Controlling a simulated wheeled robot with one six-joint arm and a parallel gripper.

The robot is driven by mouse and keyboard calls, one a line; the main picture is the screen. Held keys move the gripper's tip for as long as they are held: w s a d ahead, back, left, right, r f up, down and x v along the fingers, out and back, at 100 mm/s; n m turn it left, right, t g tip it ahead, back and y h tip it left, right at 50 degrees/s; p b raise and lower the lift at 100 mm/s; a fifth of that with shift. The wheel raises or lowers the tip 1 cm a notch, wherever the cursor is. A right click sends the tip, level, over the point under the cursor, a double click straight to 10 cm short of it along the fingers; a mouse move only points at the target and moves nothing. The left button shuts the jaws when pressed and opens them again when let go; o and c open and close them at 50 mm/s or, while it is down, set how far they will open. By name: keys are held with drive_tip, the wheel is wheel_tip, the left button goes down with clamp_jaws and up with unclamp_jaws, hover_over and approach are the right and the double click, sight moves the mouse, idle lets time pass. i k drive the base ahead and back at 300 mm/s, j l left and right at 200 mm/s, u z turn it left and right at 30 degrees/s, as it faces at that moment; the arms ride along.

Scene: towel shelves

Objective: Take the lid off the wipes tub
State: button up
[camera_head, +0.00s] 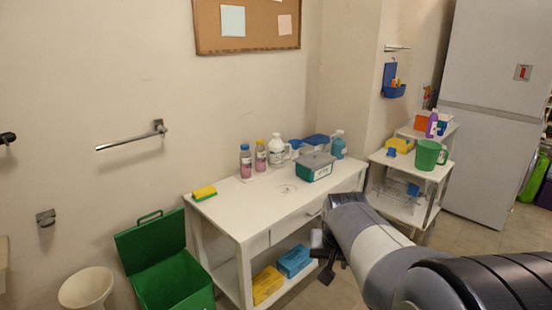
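A teal-green tub (314,173) with a grey lid (315,160) on top stands on the white table, right of the middle; I take it to be the wipes tub. The lid sits over the tub's top. My gripper (331,268) is small and dark in this view, hanging in front of the table's front edge, below the tabletop and lower than the tub. It is apart from the tub. Whether its fingers are open or shut is too unclear to tell, and my arm covers part of the area to its right.
The white table (241,219) carries bottles (261,156), a white jug (278,151), a blue spray bottle (338,145) and a yellow-green sponge (204,193). Blue and yellow packs (294,261) lie on its lower shelf. An open green bin (175,283) stands left. The tabletop's front is clear.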

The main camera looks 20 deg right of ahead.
sight(313, 160)
drive_tip(key=i+l+u, duration=0.35)
drive_tip(key=l, duration=0.3)
drive_tip(key=i+l+u, duration=0.15)
drive_tip(key=i+l, duration=0.15)
drive_tip(key=i+l+u, duration=0.15)
drive_tip(key=l, duration=0.3)
drive_tip(key=i+l+u, duration=0.2)
drive_tip(key=l, duration=0.2)
drive_tip(key=i+l, duration=0.15)
drive_tip(key=l, duration=0.2)
drive_tip(key=i+l, duration=0.15)
drive_tip(key=l, duration=0.2)
drive_tip(key=i+l, duration=0.1)
drive_tip(key=l, duration=0.25)
drive_tip(key=i+l, duration=0.15)
drive_tip(key=l, duration=0.25)
drive_tip(key=i+l, duration=0.15)
drive_tip(key=l, duration=0.2)
